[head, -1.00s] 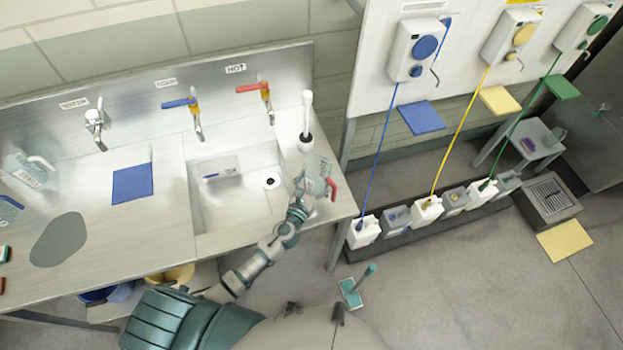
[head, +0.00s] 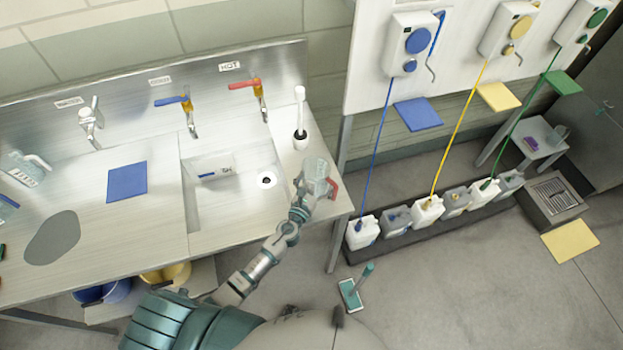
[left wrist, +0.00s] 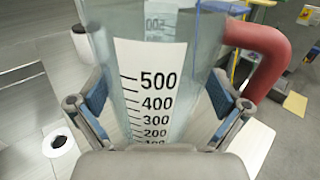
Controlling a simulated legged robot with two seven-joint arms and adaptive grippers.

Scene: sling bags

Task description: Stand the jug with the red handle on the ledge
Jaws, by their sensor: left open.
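The clear jug with the red handle (head: 319,170) is at the right end of the steel counter, right of the sink. In the left wrist view the jug (left wrist: 150,90) fills the middle, with a white scale marked 500 down to 100, and its red handle (left wrist: 262,55) sticks out to the right. My left gripper (head: 305,187) reaches it from the front. Its open fingers (left wrist: 155,105) lie on either side of the jug's body; I cannot tell whether the pads touch it. The jug's base is hidden by the gripper. My right gripper is not in view.
A brush in a holder (head: 300,138) stands just behind the jug. The sink basin (head: 225,205) is to its left. Another clear jug (head: 28,168) stands at the far left. White and grey canisters (head: 362,232) line a low dark plinth (head: 395,238) to the right.

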